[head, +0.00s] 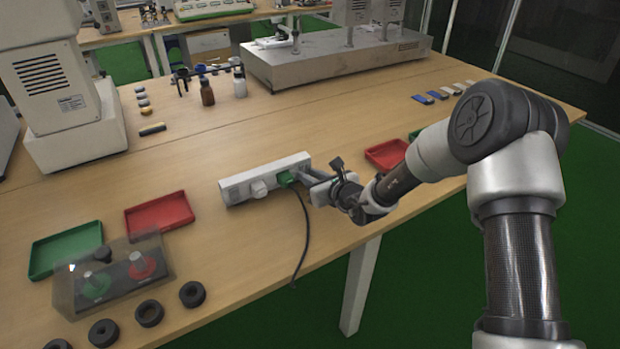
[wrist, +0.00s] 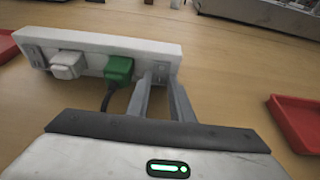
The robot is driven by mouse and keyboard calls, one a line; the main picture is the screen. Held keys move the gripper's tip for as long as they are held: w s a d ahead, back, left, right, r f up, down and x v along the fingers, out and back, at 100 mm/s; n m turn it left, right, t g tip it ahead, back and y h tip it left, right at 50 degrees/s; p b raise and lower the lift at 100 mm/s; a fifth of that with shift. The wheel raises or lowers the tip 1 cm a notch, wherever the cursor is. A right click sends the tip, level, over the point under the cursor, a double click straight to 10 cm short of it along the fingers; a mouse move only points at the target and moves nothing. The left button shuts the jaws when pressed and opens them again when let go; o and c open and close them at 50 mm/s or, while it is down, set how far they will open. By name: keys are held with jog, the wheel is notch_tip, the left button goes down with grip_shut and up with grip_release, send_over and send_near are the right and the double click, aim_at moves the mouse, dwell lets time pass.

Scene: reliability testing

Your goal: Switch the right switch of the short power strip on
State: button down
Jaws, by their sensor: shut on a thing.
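The short white power strip (head: 268,170) lies on the wooden table and also shows in the wrist view (wrist: 105,42). A white plug (wrist: 65,65) and a green plug (wrist: 118,70) sit in its sockets. A switch (wrist: 36,57) shows at its left end. My gripper (head: 303,178) reaches the strip's right end, just right of the green plug. In the wrist view, its two fingers (wrist: 160,73) are close together at the right switch and shut on it. The fingers mostly cover this switch, so I cannot tell its position.
A black cable (head: 304,230) runs from the green plug to the table's front edge. A red tray (head: 387,153) lies right of my gripper; another red tray (head: 159,213) and a green tray (head: 66,249) lie left.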

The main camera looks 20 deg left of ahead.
jog(key=f+t+y+b, duration=0.1)
jog(key=b, duration=0.1)
jog(key=shift+f+b, duration=0.2)
jog(key=shift+b, duration=0.1)
jog(key=shift+r+t+y+b, duration=0.3)
jog(key=shift+y+b, duration=0.1)
jog(key=shift+b, duration=0.1)
jog(key=c, duration=1.6)
grip_release()
jog(key=shift+o, duration=0.2)
jog(key=p+v, duration=0.3)
jog(key=v, duration=1.4)
jog(key=shift+s+d+p, duration=0.1)
jog(key=shift+s+p, duration=0.1)
jog(key=shift+p, duration=0.1)
